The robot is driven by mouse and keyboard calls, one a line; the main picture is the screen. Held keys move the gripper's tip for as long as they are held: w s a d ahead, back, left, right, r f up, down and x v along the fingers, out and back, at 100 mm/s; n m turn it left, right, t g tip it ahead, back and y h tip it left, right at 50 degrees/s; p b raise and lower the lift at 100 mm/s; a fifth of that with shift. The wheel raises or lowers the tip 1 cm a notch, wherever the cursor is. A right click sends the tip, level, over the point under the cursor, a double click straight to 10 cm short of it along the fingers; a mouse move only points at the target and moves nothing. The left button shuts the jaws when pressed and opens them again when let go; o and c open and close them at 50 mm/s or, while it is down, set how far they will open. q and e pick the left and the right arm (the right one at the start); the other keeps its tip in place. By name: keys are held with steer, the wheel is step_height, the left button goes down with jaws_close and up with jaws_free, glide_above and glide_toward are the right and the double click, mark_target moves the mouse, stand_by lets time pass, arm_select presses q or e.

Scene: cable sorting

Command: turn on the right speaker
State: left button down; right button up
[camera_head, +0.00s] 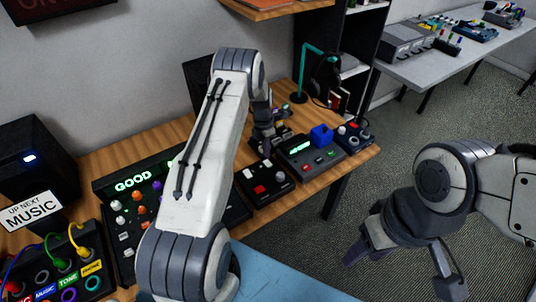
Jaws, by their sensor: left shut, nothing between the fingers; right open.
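A black speaker (38,165) with a lit blue-white light stands at the far left, behind a sign reading "UP NEXT MUSIC" (32,209). A dark upright shape (197,72) shows at the back of the desk, mostly hidden behind my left arm; I cannot tell whether it is the right speaker. No power switch shows clearly. My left gripper (268,140) is shut and empty above the back right of the desk, near the small control boxes, its fingertips hard to make out. My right gripper (405,268) is open and empty over the floor, right of the desk.
A panel reading "GOOD" (130,184) and a cable patch box (66,262) are on the wooden desk's left. Control boxes (265,184) with a blue knob block (321,135) line its right. A teal stand with headphones (302,72) is behind. Carpet at right is open.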

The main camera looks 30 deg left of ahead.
mark_target(265, 161)
arm_select(q)
step_height(265, 161, up, 11)
steer(key=a+b, duration=0.1)
steer(key=b, duration=0.2)
steer(key=shift+w, duration=0.35)
steer(key=shift+r, duration=0.1)
steer(key=shift+s+d+b, duration=0.3)
steer(key=shift+s+d, duration=0.05)
steer(key=shift+d, duration=0.2)
